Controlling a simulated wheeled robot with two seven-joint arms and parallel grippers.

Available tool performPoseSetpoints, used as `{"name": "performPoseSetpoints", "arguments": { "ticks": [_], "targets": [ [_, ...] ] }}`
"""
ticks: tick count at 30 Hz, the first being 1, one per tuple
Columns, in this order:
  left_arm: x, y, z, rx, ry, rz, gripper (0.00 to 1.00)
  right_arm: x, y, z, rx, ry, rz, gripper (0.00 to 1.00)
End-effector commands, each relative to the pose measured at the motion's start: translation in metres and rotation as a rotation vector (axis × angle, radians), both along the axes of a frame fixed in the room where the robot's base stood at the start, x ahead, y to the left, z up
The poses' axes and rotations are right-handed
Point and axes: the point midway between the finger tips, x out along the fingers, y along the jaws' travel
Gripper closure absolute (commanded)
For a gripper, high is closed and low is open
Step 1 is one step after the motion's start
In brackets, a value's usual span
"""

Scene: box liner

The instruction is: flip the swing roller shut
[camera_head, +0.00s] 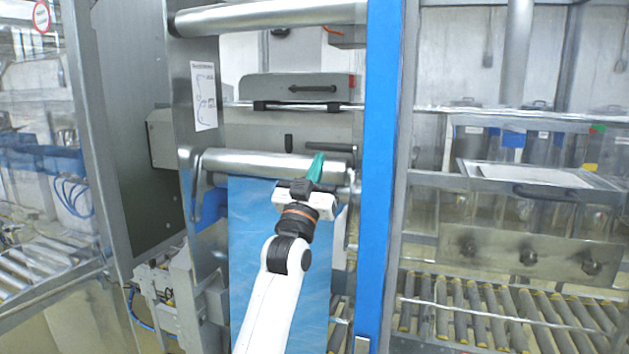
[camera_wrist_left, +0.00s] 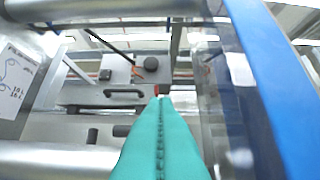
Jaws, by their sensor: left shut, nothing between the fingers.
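The silver roller that looks like the swing roller (camera_head: 250,163) lies level across the machine frame, with a bent metal arm at its left end. Blue film (camera_head: 262,250) hangs below it. My left gripper (camera_head: 316,165) has green fingers, shut and empty, pointing up in front of the roller's right part. I cannot tell whether they touch it. In the left wrist view the closed fingers (camera_wrist_left: 160,110) point into the machine, and a silver roller (camera_wrist_left: 50,162) shows at lower left. My right gripper is in neither view.
A fixed upper roller (camera_head: 270,17) spans the top. A blue post (camera_head: 378,180) stands close to the right of my gripper, and a grey post with a label (camera_head: 204,95) stands at left. A panel with a dark handle (camera_head: 312,88) is behind.

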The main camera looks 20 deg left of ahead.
Motion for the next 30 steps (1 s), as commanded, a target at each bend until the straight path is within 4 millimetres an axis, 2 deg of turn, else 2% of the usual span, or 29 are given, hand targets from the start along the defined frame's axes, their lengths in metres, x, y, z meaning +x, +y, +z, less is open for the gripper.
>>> {"name": "performPoseSetpoints", "arguments": {
  "ticks": [3,8,17,20,23,26,27,29,30],
  "targets": [
    [-0.010,0.001,-0.005,-0.001,0.000,-0.001,1.00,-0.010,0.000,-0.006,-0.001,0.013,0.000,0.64],
    [-0.015,0.001,-0.006,-0.001,0.002,-0.001,1.00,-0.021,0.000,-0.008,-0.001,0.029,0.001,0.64],
    [-0.014,0.001,-0.006,0.000,0.004,-0.001,1.00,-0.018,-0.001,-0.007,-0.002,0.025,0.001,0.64],
    [-0.008,0.001,-0.023,0.004,0.037,-0.001,1.00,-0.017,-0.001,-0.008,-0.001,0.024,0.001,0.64],
    [0.007,-0.001,-0.067,0.015,0.119,-0.001,1.00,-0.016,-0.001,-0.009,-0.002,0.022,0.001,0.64],
    [0.022,-0.003,-0.136,0.031,0.243,-0.002,1.00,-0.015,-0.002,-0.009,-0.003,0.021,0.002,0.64],
    [0.027,-0.004,-0.167,0.038,0.299,-0.003,1.00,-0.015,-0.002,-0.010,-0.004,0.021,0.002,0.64],
    [0.031,-0.005,-0.213,0.050,0.379,-0.003,1.00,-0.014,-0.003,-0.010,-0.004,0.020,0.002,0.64],
    [0.032,-0.006,-0.244,0.058,0.433,-0.004,1.00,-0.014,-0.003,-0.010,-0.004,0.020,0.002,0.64]
  ]
}}
